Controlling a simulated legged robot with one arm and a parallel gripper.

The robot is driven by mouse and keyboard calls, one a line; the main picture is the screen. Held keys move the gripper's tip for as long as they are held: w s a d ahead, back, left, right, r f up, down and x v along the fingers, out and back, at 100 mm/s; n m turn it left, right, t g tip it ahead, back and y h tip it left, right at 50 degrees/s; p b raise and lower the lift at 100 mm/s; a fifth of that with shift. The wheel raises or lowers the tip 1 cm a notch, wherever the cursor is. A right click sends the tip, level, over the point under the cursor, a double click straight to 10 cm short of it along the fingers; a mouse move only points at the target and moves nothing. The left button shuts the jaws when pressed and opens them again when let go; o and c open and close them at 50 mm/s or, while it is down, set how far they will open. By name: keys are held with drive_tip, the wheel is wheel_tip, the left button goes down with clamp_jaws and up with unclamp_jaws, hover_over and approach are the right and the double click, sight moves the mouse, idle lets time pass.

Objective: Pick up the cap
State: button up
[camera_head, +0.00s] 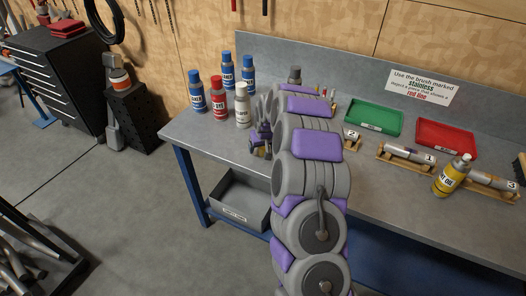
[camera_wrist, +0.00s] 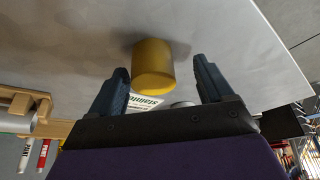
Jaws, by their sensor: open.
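A short yellow cylinder (camera_wrist: 153,72), which looks like the cap, stands on the grey bench top (camera_wrist: 75,45) in the wrist view. My gripper (camera_wrist: 161,65) is open, with one dark finger on each side of the cylinder and visible gaps to both. I cannot tell how far the fingertips are from it in depth. In the head view my gripper (camera_head: 259,140) is partly hidden by my arm, over the left part of the bench. I cannot make out the yellow cylinder there.
Blue bottles (camera_head: 227,72), a red bottle (camera_head: 217,97) and a white bottle (camera_head: 242,105) stand left of my arm. Green (camera_head: 373,117) and red (camera_head: 446,137) trays, wooden cradles with metal cylinders (camera_head: 407,153) and a yellow oil bottle (camera_head: 450,177) are to the right.

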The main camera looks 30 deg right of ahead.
drive_tip(key=shift+w+a+f, duration=0.1)
drive_tip(key=shift+w+f, duration=0.05)
drive_tip(key=shift+f, duration=0.3)
drive_tip(key=shift+d, duration=0.55)
drive_tip(key=shift+c, duration=0.5)
drive_tip(key=shift+d, duration=0.4)
drive_tip(key=c, duration=0.3)
drive_tip(key=shift+a+r, duration=0.1)
drive_tip(key=shift+a, duration=0.6)
drive_tip(key=c, duration=0.6)
